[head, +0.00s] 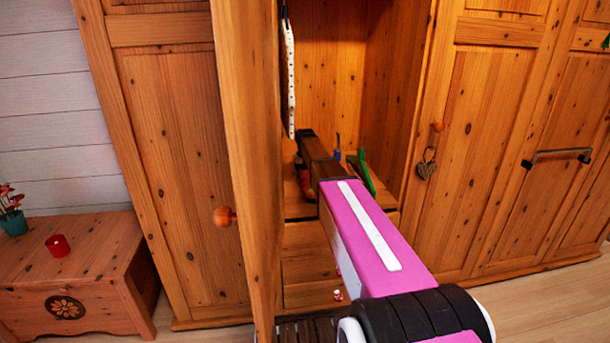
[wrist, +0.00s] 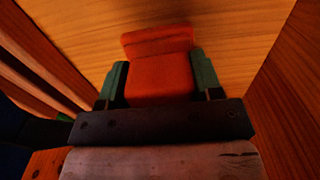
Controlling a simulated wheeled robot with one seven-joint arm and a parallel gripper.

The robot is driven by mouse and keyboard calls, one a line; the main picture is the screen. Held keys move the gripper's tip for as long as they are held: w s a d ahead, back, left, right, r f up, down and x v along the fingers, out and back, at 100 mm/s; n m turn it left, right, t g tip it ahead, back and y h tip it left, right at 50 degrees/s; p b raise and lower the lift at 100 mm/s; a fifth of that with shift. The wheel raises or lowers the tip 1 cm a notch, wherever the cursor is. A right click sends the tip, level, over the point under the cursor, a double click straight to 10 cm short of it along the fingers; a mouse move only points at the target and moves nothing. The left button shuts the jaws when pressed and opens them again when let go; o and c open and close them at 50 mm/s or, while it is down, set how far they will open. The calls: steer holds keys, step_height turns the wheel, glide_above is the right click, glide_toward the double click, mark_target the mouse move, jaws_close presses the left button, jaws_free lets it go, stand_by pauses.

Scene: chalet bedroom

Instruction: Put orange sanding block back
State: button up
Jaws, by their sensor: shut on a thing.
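The orange sanding block (wrist: 158,78) is between the two green fingers of my gripper (wrist: 160,82) in the wrist view. The gripper is shut on it, one finger at each side. The block's far end points toward a wooden surface. I cannot tell whether it touches that surface. In the head view my arm reaches into the open wardrobe (head: 335,45), above a wooden shelf (head: 298,206). The fingers are not clear there. A reddish-orange patch shows beside the arm's end, but I cannot tell whether it is the block.
An open wardrobe door (head: 248,150) stands close left of my arm. A spotted white item (head: 289,75) hangs inside. A green item (head: 365,175) and a small blue item (head: 337,150) are right of the arm. A wooden chest (head: 95,265) is at far left.

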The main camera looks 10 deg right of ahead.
steer(key=o, duration=0.9)
steer(key=shift+f, duration=0.1)
step_height(320, 180, up, 12)
steer(key=shift+r, duration=0.15)
